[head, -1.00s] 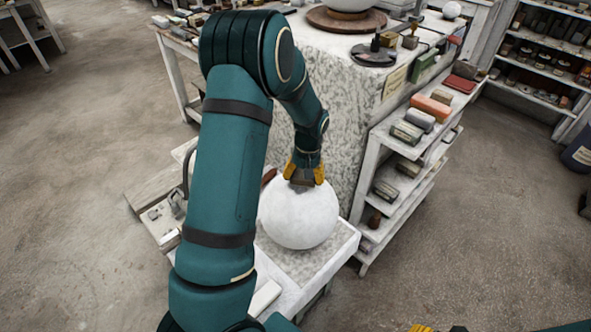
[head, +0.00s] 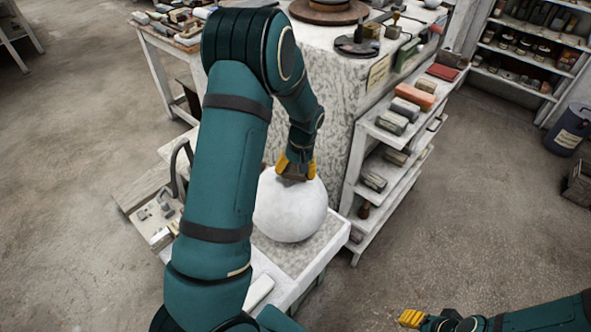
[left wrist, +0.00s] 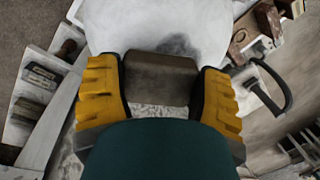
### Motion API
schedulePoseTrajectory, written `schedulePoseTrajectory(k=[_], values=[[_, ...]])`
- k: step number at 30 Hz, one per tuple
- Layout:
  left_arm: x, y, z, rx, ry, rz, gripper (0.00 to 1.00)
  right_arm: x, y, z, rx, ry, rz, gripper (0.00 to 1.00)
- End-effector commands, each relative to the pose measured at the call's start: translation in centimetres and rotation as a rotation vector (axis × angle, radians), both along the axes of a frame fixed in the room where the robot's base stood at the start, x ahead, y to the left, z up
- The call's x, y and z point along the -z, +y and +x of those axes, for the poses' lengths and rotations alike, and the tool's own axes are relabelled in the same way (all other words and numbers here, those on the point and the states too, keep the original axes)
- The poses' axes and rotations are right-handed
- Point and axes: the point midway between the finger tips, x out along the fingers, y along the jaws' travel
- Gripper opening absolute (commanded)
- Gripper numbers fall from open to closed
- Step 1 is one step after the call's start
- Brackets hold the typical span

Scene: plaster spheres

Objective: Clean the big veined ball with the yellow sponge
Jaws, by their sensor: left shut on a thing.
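The big ball (head: 290,212) is pale whitish-grey and sits on a low pale stand (head: 325,248). Its veins are too faint to make out. My left gripper (head: 296,171) is at the top of the ball, its yellow fingers shut on a dull brown-grey block (head: 292,174). The block (left wrist: 160,80) fills the space between the fingers in the left wrist view; it does not look yellow. It seems to rest against the ball (left wrist: 160,22), where a dark grey patch shows beside it. My right gripper (head: 411,318) is low at the right, away from the ball; its opening is unclear.
A tall speckled block (head: 330,90) stands behind the ball. A white shelf unit (head: 395,165) with several small blocks stands close on the right. A bin (head: 568,130) is at the far right. The floor at front right is clear.

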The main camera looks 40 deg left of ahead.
Motion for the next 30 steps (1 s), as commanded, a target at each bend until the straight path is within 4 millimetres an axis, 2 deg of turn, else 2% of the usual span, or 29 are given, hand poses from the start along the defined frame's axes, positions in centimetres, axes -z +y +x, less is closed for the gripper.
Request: schedulePoseTrajectory(k=[15,30], values=[[0.7,0.2,-0.1,0.000,0.001,-0.001,0.41,0.5,0.0,0.0,0.000,0.000,0.000,0.47],[0.6,1.9,-1.2,-0.002,0.001,0.001,0.41,0.3,0.0,0.0,0.000,0.000,0.000,0.47]])
